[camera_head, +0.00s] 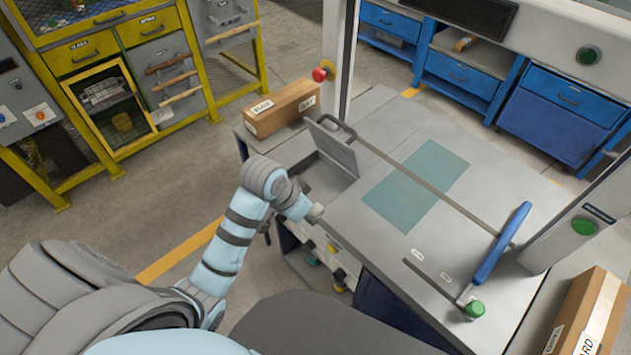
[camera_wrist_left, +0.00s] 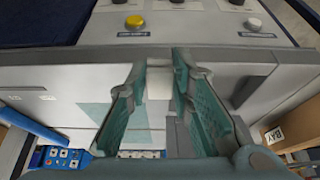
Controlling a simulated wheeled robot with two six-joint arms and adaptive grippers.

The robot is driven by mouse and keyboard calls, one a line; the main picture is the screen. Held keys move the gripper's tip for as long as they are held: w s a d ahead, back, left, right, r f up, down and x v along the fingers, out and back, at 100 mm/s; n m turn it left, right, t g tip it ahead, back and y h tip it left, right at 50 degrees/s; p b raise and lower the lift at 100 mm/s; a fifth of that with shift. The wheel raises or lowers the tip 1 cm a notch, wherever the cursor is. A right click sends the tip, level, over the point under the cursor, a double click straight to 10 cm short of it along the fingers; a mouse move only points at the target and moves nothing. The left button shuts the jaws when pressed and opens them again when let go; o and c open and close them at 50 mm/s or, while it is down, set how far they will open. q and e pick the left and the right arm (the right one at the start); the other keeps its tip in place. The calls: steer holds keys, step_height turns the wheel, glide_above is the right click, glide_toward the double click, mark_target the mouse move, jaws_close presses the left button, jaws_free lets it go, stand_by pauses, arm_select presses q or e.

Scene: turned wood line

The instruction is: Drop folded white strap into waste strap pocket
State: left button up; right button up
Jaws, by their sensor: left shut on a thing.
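My left gripper (camera_head: 311,213) is at the left edge of the grey bench, beside a recess with a raised grey lid (camera_head: 334,148). In the left wrist view the gripper (camera_wrist_left: 159,76) has its two teal fingers on either side of a small white piece, the folded white strap (camera_wrist_left: 159,84), and is shut on it. In the head view the strap is too small to make out clearly. The recess (camera_head: 322,178) lies just beyond the gripper; I cannot read a label marking it as the waste strap pocket. My right gripper is not in view.
A cardboard box (camera_head: 283,108) stands at the bench's far left corner, near a red knob (camera_head: 323,71). Another cardboard box (camera_head: 590,312) is at lower right.

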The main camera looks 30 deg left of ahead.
arm_select(q)
steer(key=b, duration=0.2)
glide_toward(318, 186)
steer(key=b+x, duration=0.1)
steer(key=x, duration=0.4)
steer(key=shift+w+f, duration=0.25)
steer(key=shift+c, duration=0.3)
steer(key=shift+f, duration=0.1)
steer(key=shift+f, duration=0.2)
steer(key=o, duration=0.8)
steer(key=shift+o, duration=0.2)
